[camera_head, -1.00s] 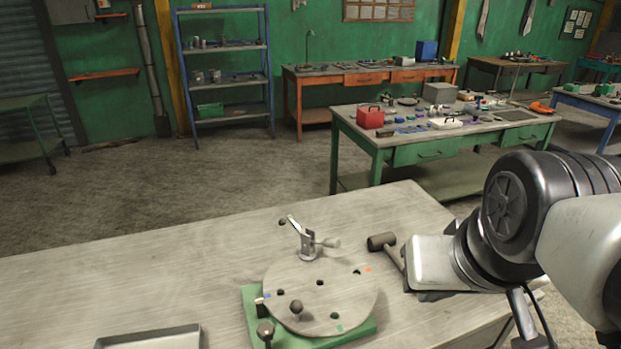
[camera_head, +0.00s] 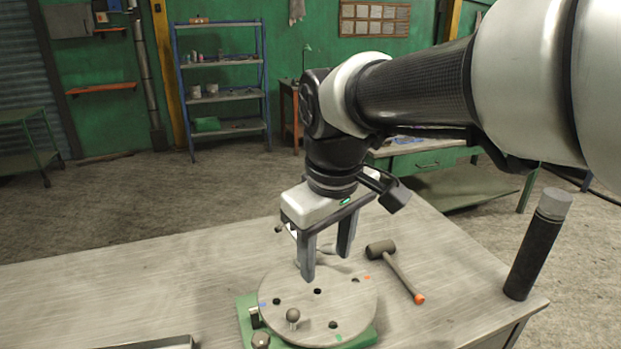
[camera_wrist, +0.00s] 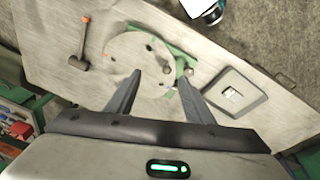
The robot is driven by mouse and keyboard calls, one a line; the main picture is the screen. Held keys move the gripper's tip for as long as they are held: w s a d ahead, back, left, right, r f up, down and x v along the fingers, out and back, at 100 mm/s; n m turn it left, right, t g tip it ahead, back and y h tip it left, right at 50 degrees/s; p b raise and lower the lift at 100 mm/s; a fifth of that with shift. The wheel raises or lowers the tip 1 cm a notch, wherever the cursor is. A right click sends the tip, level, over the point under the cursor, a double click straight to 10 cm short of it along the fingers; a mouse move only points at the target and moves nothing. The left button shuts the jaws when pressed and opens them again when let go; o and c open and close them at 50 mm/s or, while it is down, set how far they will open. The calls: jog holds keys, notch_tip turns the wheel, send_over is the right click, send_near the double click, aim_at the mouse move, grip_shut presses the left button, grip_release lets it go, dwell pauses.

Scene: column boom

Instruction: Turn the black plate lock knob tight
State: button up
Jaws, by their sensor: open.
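A round grey plate (camera_head: 345,292) with several dark holes lies on a green base (camera_head: 243,303) on the bench. Which one is the lock knob I cannot tell for sure. My gripper (camera_head: 327,265) is open and empty, pointing down over the plate's far part, away from both knobs. In the wrist view the plate (camera_wrist: 125,48) shows beyond my open fingers.
A metal clamp behind the plate is mostly hidden by my gripper. A mallet (camera_head: 397,272) lies right of the plate. A black cylinder with a grey top (camera_head: 537,245) stands at the bench's right. A shallow tray (camera_head: 165,343) lies front left. The bench's left is clear.

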aim_at(260, 338)
jog(key=w+a+f+n+g+b, duration=0.2)
jog(key=a+f+n, duration=0.4)
jog(key=a, duration=0.7)
jog(key=shift+m, duration=0.3)
notch_tip(260, 338, down, 18)
jog(key=shift+f+b, duration=0.25)
jog(key=shift+b, duration=0.55)
jog(key=shift+w, duration=0.1)
jog(key=c, duration=1)
jog(key=shift+c, duration=0.2)
